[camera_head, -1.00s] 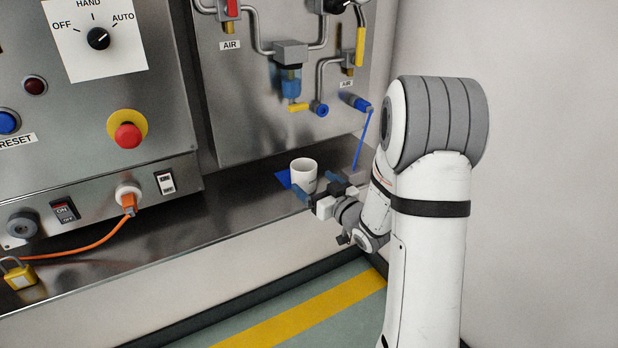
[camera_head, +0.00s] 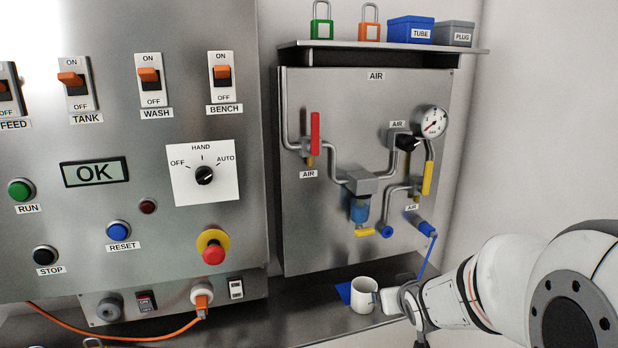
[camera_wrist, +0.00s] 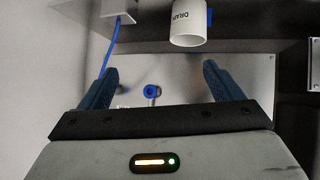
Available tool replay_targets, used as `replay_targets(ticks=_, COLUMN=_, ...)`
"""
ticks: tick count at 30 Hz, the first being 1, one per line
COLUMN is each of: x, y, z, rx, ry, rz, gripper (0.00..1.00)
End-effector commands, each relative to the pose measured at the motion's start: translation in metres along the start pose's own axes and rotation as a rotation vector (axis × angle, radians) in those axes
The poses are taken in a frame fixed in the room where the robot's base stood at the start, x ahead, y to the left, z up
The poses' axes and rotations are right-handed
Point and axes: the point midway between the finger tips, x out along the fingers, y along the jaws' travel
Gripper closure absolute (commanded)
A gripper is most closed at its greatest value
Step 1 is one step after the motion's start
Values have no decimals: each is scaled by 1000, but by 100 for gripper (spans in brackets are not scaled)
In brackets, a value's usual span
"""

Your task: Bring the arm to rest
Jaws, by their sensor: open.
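My gripper (camera_wrist: 152,90) is open and empty, its two blue fingers spread apart in the wrist view. In the head view my white arm reaches in from the right, and its fingers are mostly hidden behind the wrist. A white mug (camera_head: 363,294) stands on the steel shelf just left of my wrist. The mug also shows in the wrist view (camera_wrist: 189,28), beyond the fingers and apart from them, with the word DRAIN on it.
A blue hose (camera_head: 427,257) hangs close to my wrist from the air panel (camera_head: 325,225). The control panel (camera_head: 130,215) stands left, with an orange cable (camera_head: 120,338) below. A shelf (camera_head: 385,46) juts out above.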

Motion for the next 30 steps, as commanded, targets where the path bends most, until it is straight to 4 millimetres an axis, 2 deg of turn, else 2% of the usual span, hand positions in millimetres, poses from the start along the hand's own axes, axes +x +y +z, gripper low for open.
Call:
replay_targets(ticks=1, x=-30, y=1, z=-12, rx=8, ry=-53, rz=13, gripper=14)
replay_targets(ticks=5, x=-89, y=-4, z=-4, rx=41, ry=-234, rz=26, gripper=14)
replay_targets(ticks=9, x=-156, y=-16, z=9, rx=76, ry=-425, rz=3, gripper=14)
replay_targets(ticks=12, x=-198, y=-26, z=19, rx=93, ry=-540, rz=-29, gripper=14)
replay_targets(ticks=15, x=-228, y=-36, z=28, rx=101, ry=-625, rz=-60, gripper=14)
replay_targets(ticks=18, x=-246, y=-42, z=34, rx=105, ry=-678, rz=-82, gripper=14)
replay_targets(ticks=21, x=-253, y=-45, z=38, rx=105, ry=-700, rz=-92, gripper=14)
replay_targets(ticks=30, x=-252, y=-45, z=39, rx=105, ry=-702, rz=-92, gripper=14)
